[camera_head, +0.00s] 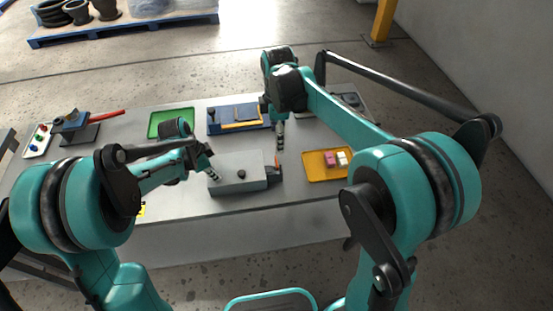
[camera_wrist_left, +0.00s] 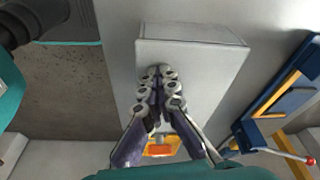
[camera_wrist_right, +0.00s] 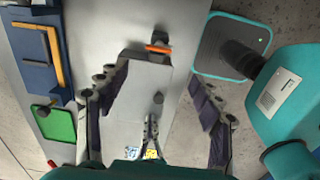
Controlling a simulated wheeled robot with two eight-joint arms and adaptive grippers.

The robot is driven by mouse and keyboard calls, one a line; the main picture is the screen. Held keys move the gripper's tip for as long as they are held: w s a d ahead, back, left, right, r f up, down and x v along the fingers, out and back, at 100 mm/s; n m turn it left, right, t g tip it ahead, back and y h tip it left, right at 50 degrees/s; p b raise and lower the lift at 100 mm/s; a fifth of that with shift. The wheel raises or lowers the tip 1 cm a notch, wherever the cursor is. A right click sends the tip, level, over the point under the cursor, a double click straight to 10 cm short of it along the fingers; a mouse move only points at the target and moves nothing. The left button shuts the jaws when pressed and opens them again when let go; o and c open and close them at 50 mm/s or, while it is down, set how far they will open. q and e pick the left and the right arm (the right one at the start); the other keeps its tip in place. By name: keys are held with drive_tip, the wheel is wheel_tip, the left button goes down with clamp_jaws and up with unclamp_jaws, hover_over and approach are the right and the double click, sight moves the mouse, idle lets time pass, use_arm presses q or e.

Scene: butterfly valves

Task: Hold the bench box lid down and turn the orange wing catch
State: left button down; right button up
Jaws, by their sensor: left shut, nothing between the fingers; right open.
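My right gripper (camera_head: 280,142) is open, pointing down above and behind the catch end. The right wrist view shows its fingers (camera_wrist_right: 160,73) spread around that end.
An orange tray (camera_head: 315,174) with pink and white blocks lies right of the box. A blue fixture (camera_head: 222,127) with a yellow bar and a green tray (camera_head: 160,124) lie behind it.

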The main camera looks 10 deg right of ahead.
sight(276, 161)
wheel_tip(276, 161, down, 12)
drive_tip(key=shift+w+a+f, duration=0.1)
drive_tip(key=shift+w+f, duration=0.05)
idle(0.3)
drive_tip(key=shift+c, duration=0.4)
drive_tip(key=c, duration=1.1)
